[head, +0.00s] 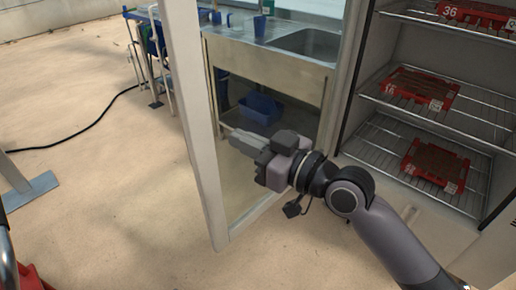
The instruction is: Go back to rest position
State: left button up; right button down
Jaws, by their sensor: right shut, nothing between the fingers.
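My right gripper (240,139) reaches in from the lower right of the head view. Its fingers are shut and empty, pointing left, and show in front of the glass of an open door (212,190). Whether the fingers touch the door cannot be told. My left gripper is not in view.
A cabinet with wire shelves (365,143) stands open at the right, holding red trays such as one on the lower shelf (463,181). A steel sink (308,42) and a blue bin (262,107) show behind the glass.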

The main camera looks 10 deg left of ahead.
jog(key=s+d+f+m+t+h+p, duration=0.2)
jog(key=s+d+f+m+h, duration=0.25)
jog(key=d+f, duration=0.6)
jog(key=s+d+f+m+t+h+p, duration=0.1)
jog(key=s+d+f+m+h, duration=0.4)
jog(key=d+f, duration=0.6)
pick_arm(q)
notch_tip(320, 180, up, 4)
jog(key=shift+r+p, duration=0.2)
jog(key=shift+p, duration=0.45)
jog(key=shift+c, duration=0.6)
pick_arm(e)
jog(key=s+d+f+g+h, duration=0.1)
jog(key=s+d+f+h, duration=0.3)
jog(key=s+d+f, duration=0.2)
jog(key=shift+s+d+f, duration=0.2)
jog(key=shift+s+f, duration=0.65)
jog(key=shift+s, duration=0.35)
